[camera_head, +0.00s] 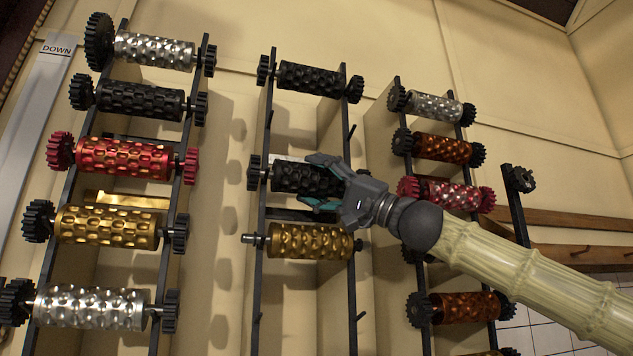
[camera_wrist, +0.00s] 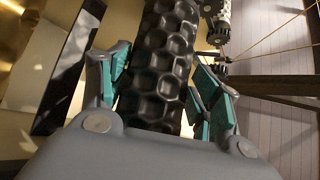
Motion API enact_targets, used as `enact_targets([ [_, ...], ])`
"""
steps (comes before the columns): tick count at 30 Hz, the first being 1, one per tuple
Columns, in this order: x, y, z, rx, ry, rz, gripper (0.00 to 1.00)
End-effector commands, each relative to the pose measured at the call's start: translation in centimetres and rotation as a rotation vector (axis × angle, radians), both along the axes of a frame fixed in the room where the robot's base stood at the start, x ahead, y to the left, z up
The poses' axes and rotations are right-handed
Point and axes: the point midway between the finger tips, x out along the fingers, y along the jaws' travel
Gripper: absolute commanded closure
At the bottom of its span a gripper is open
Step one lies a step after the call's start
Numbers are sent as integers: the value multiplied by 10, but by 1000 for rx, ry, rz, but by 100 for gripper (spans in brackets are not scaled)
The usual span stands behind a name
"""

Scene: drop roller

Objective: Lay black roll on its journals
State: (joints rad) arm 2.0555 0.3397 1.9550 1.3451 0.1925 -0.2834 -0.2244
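The black roll (camera_head: 297,176) is a dimpled cylinder in the middle rack (camera_head: 262,200). Its left gear (camera_head: 254,172) is at the left rail; its right end is hidden behind my gripper. My gripper (camera_head: 322,181) comes from the right, with one teal-padded finger above the roll and one below.
Another black roll (camera_head: 310,77) is above and a gold roll (camera_head: 310,241) close below. The left rack (camera_head: 62,200) and right rack (camera_head: 398,115) hold several coloured rolls. A red roll (camera_head: 447,194) is close to my wrist. The middle rack's lower part is free.

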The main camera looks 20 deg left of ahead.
Motion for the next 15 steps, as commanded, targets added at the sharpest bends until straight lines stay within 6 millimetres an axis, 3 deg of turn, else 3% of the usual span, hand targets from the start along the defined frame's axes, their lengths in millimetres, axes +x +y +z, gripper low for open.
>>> enact_targets([
  [10, 1, 1, -4, -4, 2, 1, 29],
  [15, 1, -9, -8, -3, 1, 0, 29],
])
